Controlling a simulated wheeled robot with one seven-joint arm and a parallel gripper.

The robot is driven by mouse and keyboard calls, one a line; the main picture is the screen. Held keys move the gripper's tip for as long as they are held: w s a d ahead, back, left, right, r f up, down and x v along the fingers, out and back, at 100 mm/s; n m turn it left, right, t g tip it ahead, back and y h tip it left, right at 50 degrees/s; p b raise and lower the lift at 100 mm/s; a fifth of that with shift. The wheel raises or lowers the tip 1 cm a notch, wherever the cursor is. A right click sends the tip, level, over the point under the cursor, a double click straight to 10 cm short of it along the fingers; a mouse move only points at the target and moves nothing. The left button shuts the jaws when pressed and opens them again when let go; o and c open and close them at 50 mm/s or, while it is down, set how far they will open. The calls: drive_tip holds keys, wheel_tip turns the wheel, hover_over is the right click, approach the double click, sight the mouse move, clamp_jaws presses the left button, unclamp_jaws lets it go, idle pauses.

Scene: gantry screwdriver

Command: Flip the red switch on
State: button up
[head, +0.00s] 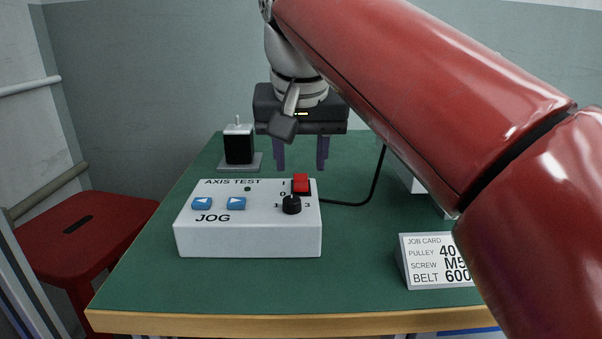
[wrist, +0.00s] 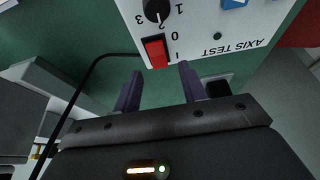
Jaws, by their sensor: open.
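The red switch (head: 301,183) is a rocker at the upper right of the white AXIS TEST box (head: 250,240), beside the marks I and 0. It also shows in the wrist view (wrist: 155,51), where the box appears upside down. I cannot tell which side of the rocker is pressed. My gripper (head: 301,160) is open and empty, its two dark purple fingers pointing down. In the head view the fingertips show just above and behind the switch. In the wrist view my gripper (wrist: 160,82) has the switch just beyond the gap between its fingertips, apart from them.
A black knob (head: 291,205) sits just in front of the switch. Two blue JOG buttons (head: 236,203) are to the left. A black cable (head: 352,203) leaves the box's right side. A toggle block (head: 238,148) stands behind left; a job card (head: 425,264) stands front right.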

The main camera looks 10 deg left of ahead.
sight(301, 182)
drive_tip(key=shift+x, duration=1.15)
